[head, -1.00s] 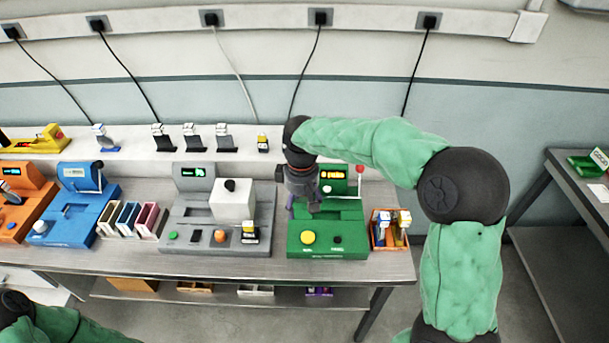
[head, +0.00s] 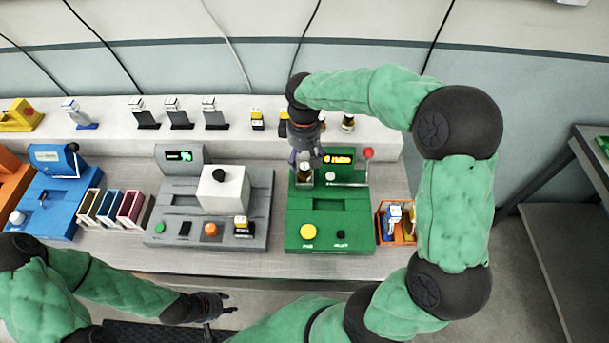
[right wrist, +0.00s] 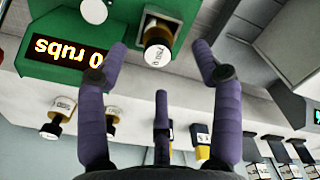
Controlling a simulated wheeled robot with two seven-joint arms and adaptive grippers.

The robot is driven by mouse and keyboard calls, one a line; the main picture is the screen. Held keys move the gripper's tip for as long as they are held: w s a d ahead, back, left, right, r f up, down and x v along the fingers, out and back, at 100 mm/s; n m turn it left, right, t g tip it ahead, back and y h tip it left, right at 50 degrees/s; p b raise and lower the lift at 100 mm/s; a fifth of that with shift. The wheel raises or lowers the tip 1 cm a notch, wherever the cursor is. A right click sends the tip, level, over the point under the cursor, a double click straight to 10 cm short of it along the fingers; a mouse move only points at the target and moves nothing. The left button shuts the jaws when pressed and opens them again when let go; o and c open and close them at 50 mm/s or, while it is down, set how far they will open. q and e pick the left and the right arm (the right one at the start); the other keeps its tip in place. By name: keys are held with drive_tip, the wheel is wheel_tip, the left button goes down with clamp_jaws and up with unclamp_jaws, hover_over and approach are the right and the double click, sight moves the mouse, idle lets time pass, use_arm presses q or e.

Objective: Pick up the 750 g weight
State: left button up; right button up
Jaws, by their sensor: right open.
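My right gripper (head: 304,160) points down over the back left of the green machine (head: 327,222). In the right wrist view (right wrist: 160,75) its purple fingers are spread and hold nothing. A small bottle-like piece with a white label and gold end (right wrist: 158,50) stands at the green machine, just beyond and between the fingertips; it also shows in the head view (head: 304,174). Its label is too small to read surely, so I cannot tell whether it is the 750 g weight. My left gripper (head: 230,304) hangs low at the front of the table, its finger gap unclear.
Similar labelled pieces (head: 347,122) stand on the back shelf (head: 230,144). A grey machine with a white block (head: 224,190) is to the left, and an orange box (head: 383,236) holds labelled items to the right. The green machine has a red-topped lever (head: 369,154).

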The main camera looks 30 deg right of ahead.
sight(304, 165)
drive_tip(key=shift+w+d+f+b, duration=0.1)
drive_tip(key=shift+f+b, duration=0.25)
drive_tip(key=shift+f, duration=1.1)
drive_tip(key=shift+w+d+f+b, duration=0.1)
drive_tip(key=shift+f+b, duration=0.25)
drive_tip(key=shift+f, duration=1.05)
drive_tip(key=shift+r, duration=0.15)
clamp_jaws()
